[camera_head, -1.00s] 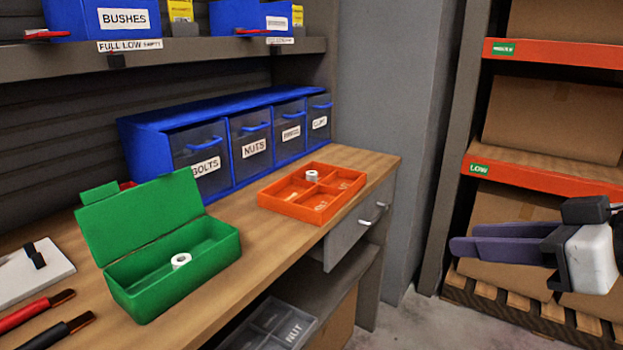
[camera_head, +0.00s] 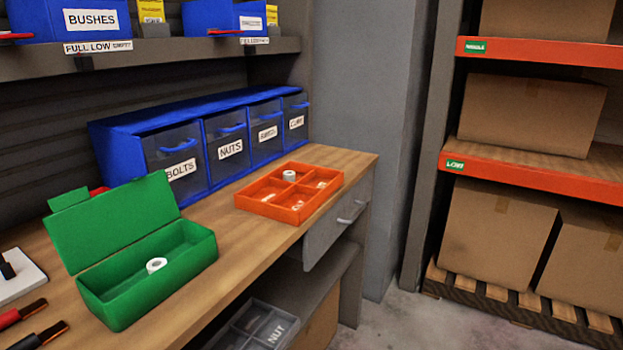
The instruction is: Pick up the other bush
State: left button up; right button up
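A white ring-shaped bush (camera_head: 157,265) lies inside the open green box (camera_head: 160,294) on the workbench, its lid tilted up at the back. Another white bush (camera_head: 289,176) sits in the back part of the orange divided tray (camera_head: 270,211) to the right. Other small pale pieces lie in the tray's other compartments, too small to identify. Neither of my grippers is in view.
Blue drawers (camera_head: 215,146) labelled bolts, nuts and more stand behind the tray. A blue bin labelled bushes (camera_head: 92,20) is on the shelf above. A clear nut tray (camera_head: 251,326) sits below the bench. Bare wood (camera_head: 215,221) separates box and tray.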

aim_at(287, 175)
jog(key=z, duration=1.5)
jog(key=i, duration=0.55)
jog(key=u, duration=2.75)
